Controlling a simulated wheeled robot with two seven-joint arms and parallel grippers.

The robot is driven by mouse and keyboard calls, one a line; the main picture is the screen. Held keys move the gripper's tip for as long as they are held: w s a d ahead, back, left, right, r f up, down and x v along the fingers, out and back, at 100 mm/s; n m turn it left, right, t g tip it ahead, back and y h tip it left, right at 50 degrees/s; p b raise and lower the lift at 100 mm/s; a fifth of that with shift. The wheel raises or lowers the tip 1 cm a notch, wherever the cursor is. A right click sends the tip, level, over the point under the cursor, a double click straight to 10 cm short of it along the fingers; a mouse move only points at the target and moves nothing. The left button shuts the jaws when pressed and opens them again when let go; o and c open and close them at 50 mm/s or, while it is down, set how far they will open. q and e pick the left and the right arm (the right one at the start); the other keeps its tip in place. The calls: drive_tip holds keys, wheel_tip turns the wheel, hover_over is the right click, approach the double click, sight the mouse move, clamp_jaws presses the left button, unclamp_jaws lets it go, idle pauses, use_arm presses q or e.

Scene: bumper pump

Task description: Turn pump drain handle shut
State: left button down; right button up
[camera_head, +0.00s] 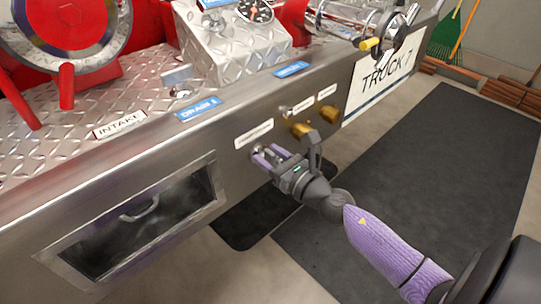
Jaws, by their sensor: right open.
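My right gripper (266,157) is at the front metal panel (225,150) of the truck bumper, its purple-tipped fingers apart and pointing at the panel. The fingers are just below a white label (254,133) whose text is too small to read surely. A small metal part, possibly the drain handle, shows by the fingertips; the gripper partly hides it, and I cannot tell whether they touch. Two brass knobs (301,130) and (329,114) stick out of the panel to the right, under small white labels. My left gripper is not in view.
Blue labels (199,109) and (291,69) sit on the bumper's top edge. An open-fronted recess (140,220) with a handle is at the lower left. A "TRUCK 7" plate (383,79) is at the right. Dark mats (430,190) cover the clear floor.

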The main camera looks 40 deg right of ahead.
drive_tip(key=c, duration=0.3)
clamp_jaws()
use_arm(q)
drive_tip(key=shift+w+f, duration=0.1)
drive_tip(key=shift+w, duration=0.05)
